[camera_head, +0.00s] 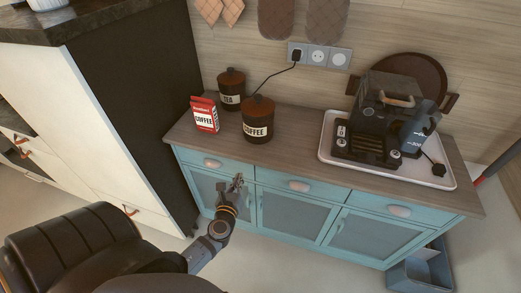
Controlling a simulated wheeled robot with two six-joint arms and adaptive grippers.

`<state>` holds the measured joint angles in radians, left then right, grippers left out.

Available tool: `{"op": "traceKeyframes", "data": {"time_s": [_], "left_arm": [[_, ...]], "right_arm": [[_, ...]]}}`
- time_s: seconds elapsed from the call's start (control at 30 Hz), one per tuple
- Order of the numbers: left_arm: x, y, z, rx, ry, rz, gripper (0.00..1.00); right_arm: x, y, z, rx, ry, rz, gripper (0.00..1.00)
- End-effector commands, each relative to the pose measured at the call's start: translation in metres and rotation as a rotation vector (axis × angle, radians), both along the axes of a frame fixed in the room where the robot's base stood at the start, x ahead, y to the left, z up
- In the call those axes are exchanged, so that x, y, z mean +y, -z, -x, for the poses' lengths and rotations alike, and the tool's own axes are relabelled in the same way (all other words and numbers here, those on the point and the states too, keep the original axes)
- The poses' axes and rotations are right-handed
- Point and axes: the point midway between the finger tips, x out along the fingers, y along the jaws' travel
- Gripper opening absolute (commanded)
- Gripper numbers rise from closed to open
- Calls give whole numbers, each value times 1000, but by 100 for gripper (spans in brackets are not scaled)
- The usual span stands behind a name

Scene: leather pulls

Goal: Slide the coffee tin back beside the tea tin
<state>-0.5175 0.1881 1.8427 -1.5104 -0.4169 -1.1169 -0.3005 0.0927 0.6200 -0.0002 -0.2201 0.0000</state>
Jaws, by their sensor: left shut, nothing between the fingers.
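The coffee tin (258,120) is dark with a brown lid and a cream label reading COFFEE. It stands upright near the front edge of the sideboard top. The tea tin (231,89), dark with a similar lid, stands behind it and to the left, close to the wall. The coffee tin appears slightly apart from it. My left gripper (238,180) is shut and empty in front of the sideboard, below the top's edge and below the coffee tin. My right gripper is not in view.
A red COFFEE packet (205,115) stands left of the tins. A white tray (326,146) holding a coffee machine (370,120) is on the right. A black cable hangs from the wall sockets (319,55) behind the coffee tin. The top between tin and tray is clear.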

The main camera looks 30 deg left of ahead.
Motion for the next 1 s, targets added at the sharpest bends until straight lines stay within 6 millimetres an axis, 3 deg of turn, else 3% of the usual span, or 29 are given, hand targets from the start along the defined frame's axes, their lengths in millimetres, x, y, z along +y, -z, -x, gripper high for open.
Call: {"op": "traceKeyframes", "data": {"time_s": [0.03, 0.1, 0.2, 0.47, 1.0], "left_arm": [[-4, -26, -5, -35, 28, -114, 0], [-9, -55, -8, -66, 47, -233, 0], [-11, -72, -9, -84, 55, -302, 0], [-7, -77, -25, -87, 56, -306, 0], [29, -75, -126, -85, 55, -303, 0]], "right_arm": [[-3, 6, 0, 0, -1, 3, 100], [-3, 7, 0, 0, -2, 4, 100], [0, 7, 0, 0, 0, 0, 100], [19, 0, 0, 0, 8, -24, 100], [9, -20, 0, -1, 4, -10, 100]]}}
